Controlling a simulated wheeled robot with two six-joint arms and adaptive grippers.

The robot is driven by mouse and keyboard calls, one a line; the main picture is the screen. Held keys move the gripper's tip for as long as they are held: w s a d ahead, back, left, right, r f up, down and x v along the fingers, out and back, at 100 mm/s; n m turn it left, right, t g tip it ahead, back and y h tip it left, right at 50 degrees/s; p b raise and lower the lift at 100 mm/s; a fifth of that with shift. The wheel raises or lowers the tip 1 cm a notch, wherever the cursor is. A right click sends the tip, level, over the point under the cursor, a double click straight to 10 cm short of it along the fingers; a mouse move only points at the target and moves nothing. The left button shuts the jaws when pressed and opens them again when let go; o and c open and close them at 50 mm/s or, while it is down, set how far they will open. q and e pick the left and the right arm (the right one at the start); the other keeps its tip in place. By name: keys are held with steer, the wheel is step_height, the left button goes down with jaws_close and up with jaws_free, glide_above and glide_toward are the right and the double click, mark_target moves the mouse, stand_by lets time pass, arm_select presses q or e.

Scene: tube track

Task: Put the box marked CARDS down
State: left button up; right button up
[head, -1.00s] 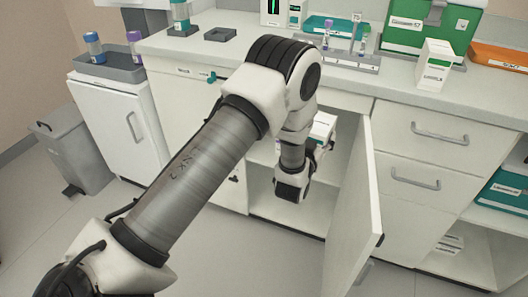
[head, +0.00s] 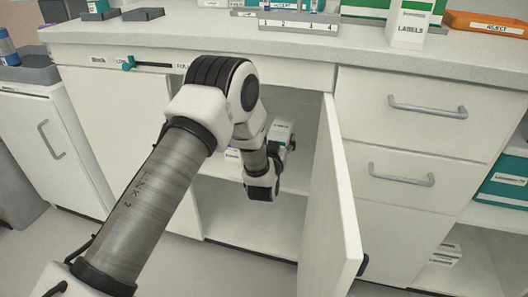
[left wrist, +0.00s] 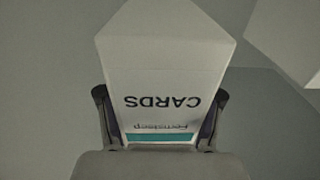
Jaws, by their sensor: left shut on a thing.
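The box marked CARDS (left wrist: 165,75) is white with a teal band and fills the middle of the left wrist view, its lettering upside down. My left gripper (left wrist: 158,118) is shut on it, one finger on each side. In the head view the CARDS box (head: 281,131) shows small inside the open cabinet, partly hidden by my left gripper (head: 284,147) and wrist. It is near the level of the cabinet's inner shelf (head: 292,180). I cannot tell whether it touches the shelf. My right gripper is not in view.
The open cabinet door (head: 335,200) stands just right of my left arm. Another small box (head: 232,155) sits in the cabinet, left of my wrist. The counter (head: 200,40) above holds a LABELS box (head: 411,25), a numbered rack (head: 285,24) and an orange tray (head: 485,24).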

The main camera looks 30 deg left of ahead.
arm_select(q)
step_height(320, 180, down, 6)
steer(key=shift+w+r+b, duration=0.1)
steer(key=shift+r+b, duration=0.1)
steer(key=shift+b, duration=0.7)
steer(key=shift+r, duration=0.1)
steer(key=o, duration=1.3)
